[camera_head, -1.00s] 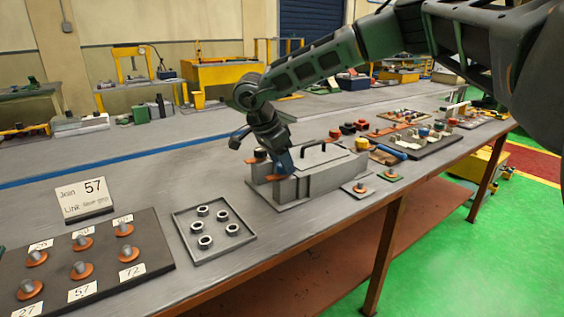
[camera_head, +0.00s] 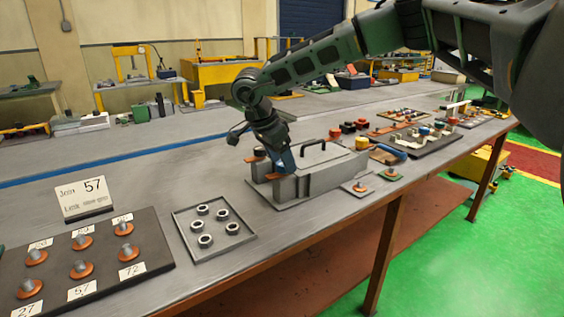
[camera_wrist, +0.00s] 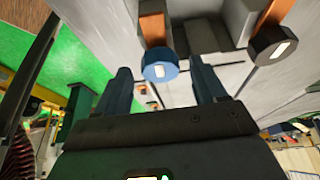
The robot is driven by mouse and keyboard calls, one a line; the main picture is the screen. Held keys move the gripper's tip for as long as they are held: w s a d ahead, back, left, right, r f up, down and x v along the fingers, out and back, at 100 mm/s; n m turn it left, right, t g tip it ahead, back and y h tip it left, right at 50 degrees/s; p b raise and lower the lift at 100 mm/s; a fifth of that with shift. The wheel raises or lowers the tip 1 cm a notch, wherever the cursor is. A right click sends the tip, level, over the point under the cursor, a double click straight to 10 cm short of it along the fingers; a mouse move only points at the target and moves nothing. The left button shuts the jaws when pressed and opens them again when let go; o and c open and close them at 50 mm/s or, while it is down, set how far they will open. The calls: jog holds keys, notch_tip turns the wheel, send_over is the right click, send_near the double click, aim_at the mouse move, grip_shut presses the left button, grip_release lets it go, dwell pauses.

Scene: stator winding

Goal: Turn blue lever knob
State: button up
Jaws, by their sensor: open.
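The blue lever knob (camera_wrist: 160,66) shows in the wrist view at the end of a copper-coloured bar, its round face carrying a white mark. My gripper (camera_wrist: 164,80) is open, with one dark finger on each side of the blue knob and a visible gap on both sides. A black knob (camera_wrist: 272,46) on a second copper bar sits to the right, outside the fingers. In the head view my gripper (camera_head: 284,165) points down at the left end of the grey box (camera_head: 330,172). There the blue knob cannot be told apart from the fingers.
The grey box has a black handle (camera_head: 312,144) on top. A tray with several nuts (camera_head: 178,222) lies to the left, beside a board of numbered studs (camera_head: 150,250). Small parts and a blue-handled tool (camera_head: 389,151) lie to the right. The table's front edge is close.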

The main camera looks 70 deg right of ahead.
aim_at(272, 176)
jog(key=v, duration=0.6)
jog(key=shift+a+r, duration=0.2)
jog(key=shift+r, duration=0.15)
jog(key=shift+w, duration=0.15)
